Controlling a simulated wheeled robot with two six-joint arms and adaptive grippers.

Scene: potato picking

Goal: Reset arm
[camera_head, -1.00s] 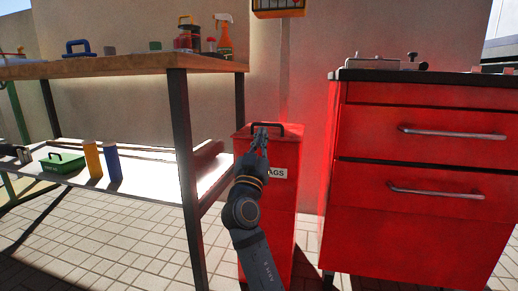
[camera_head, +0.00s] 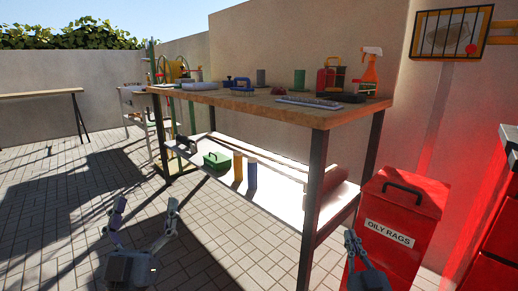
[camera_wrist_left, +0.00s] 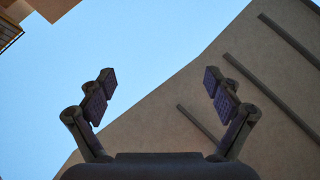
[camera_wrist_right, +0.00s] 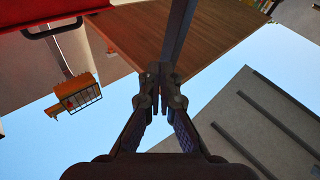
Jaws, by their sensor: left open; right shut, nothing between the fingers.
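My left gripper (camera_head: 146,222) is open and empty, low at the left of the head view, over the tiled floor. In the left wrist view its fingers (camera_wrist_left: 158,88) stand wide apart against sky and a wall. My right gripper (camera_head: 350,240) is low at the right of the head view, in front of the red oily rags bin (camera_head: 408,212) and apart from the table leg as far as I can tell. In the right wrist view its fingertips (camera_wrist_right: 160,72) meet with nothing between them.
A wooden workbench (camera_head: 225,100) with tools and bottles on top stands ahead. Its lower shelf (camera_head: 275,195) holds a green box (camera_head: 217,161) and two bottles. A red cabinet (camera_head: 495,255) is at the right edge. The tiled floor (camera_head: 60,240) at left is clear.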

